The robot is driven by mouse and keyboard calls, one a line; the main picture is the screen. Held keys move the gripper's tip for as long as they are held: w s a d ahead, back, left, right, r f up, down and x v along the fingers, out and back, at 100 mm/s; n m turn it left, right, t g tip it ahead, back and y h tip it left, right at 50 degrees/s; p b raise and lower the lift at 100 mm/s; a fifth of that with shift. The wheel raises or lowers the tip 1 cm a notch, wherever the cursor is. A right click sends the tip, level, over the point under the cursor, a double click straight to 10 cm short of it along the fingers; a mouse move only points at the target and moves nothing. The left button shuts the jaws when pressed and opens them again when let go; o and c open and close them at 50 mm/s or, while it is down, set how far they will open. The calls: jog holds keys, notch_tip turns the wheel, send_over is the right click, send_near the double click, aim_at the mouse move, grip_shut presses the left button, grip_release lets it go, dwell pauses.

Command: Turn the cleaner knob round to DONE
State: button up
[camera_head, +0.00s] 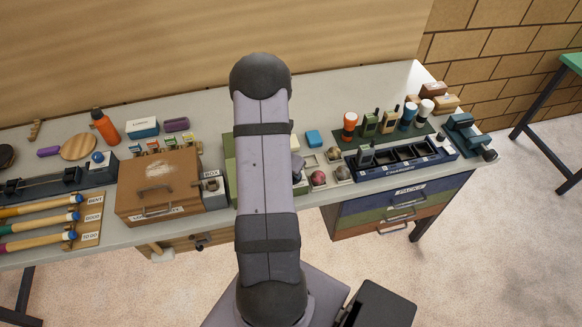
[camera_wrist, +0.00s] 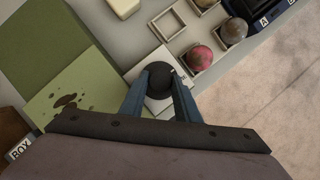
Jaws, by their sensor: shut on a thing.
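In the wrist view a dark round knob (camera_wrist: 158,72) sits on a pale square plate (camera_wrist: 157,105). My gripper (camera_wrist: 163,82) is shut on this knob, with one blue finger on either side of it. Small marks show at the plate's right edge, but I cannot read them, so I cannot tell where the knob points. In the head view my arm hides the knob and most of the gripper.
Left of the knob is a green board with a stained light-green part (camera_wrist: 75,92). Balls in small trays, such as a red ball (camera_wrist: 199,58), stand close on the right. A brown case (camera_head: 160,187) and a blue charger rack (camera_head: 400,163) flank my arm on the bench.

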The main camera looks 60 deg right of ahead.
jog(key=m+g, duration=0.1)
jog(key=m, duration=0.1)
jog(key=shift+w+m+p, duration=0.15)
jog(key=shift+m+p, duration=0.15)
jog(key=shift+m, duration=0.1)
jog(key=shift+m+g, duration=0.7)
jog(key=shift+m, duration=0.9)
jog(key=o, duration=1)
jog(key=shift+d+y, duration=0.1)
jog(key=shift+y, duration=0.2)
jog(key=shift+w, duration=0.1)
jog(key=shift+b+v, duration=1.25)
jog(key=shift+v, duration=2.4)
